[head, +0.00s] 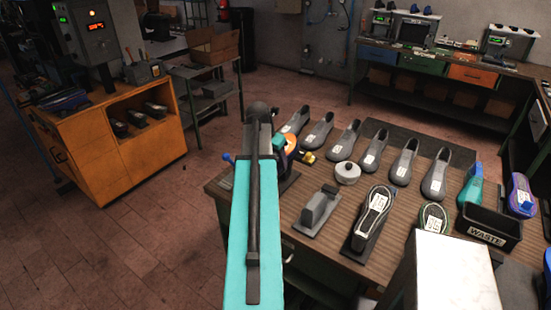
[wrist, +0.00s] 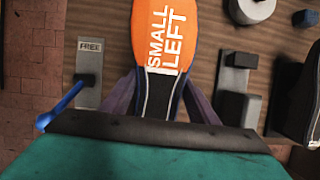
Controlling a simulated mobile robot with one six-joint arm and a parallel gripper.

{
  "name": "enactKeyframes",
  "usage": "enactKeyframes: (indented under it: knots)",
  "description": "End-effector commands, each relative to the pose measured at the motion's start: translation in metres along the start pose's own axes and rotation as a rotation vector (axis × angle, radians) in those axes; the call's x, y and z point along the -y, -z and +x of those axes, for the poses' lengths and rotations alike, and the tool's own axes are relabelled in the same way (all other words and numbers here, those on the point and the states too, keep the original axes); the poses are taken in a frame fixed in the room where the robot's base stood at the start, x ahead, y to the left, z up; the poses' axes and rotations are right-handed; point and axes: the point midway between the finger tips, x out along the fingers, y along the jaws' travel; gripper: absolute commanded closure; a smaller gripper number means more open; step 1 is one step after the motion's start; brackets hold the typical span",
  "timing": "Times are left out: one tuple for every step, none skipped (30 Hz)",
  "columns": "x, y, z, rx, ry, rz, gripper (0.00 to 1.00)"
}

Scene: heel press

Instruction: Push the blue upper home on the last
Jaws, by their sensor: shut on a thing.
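In the wrist view an orange piece (wrist: 165,15) marked SMALL LEFT lies between the jaws of my gripper (wrist: 160,88). Its near end is black with white lines, and grey-purple sides flank it. My gripper is shut on it. In the head view my own arm hides most of this; a bit of orange (head: 291,142) shows past the arm, at the bench's left end. A blue-purple upper (head: 521,197) with a white label stands at the right of the bench. I cannot tell how any upper sits on the last under my gripper.
A grey plate (wrist: 89,62) marked FREE with a blue lever (wrist: 62,104) is left of my gripper. Several grey lasts (head: 404,160) line the bench's back. A black WASTE bin (head: 487,236) stands right. A dark sole-up shoe (head: 372,214) and a grey block stand (head: 318,210) are nearer.

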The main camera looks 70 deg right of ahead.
Motion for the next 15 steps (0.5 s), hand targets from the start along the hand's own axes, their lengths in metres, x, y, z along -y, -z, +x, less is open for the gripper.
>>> enactKeyframes:
  knots:
    - [0.0006, -0.0024, -0.0002, 0.005, 0.001, 0.002, 0.73]
    - [0.0006, -0.0024, -0.0001, 0.005, 0.001, 0.002, 0.73]
    - [0.0007, -0.0023, 0.0000, 0.005, 0.001, 0.002, 0.73]
    - [0.0007, -0.0023, 0.0001, 0.005, 0.001, 0.002, 0.73]
    - [0.0007, -0.0023, 0.0001, 0.005, 0.001, 0.002, 0.73]
    - [0.0007, -0.0023, 0.0002, 0.005, 0.001, 0.002, 0.73]
    - [0.0007, -0.0023, 0.0002, 0.005, 0.001, 0.002, 0.73]
    - [0.0007, -0.0023, 0.0002, 0.005, 0.001, 0.002, 0.73]
    - [0.0007, -0.0024, 0.0002, 0.005, 0.001, 0.002, 0.73]
    - [0.0007, -0.0024, 0.0003, 0.005, 0.001, 0.002, 0.73]
    - [0.0006, -0.0024, 0.0002, 0.005, 0.001, 0.002, 0.73]
    - [0.0007, -0.0024, 0.0002, 0.005, 0.001, 0.002, 0.42]
    - [0.0007, -0.0023, 0.0002, 0.005, 0.001, 0.002, 0.37]
    - [0.0007, -0.0022, 0.0002, 0.004, 0.001, 0.002, 0.32]
    - [0.0006, -0.0019, 0.0002, 0.004, 0.000, 0.002, 0.25]
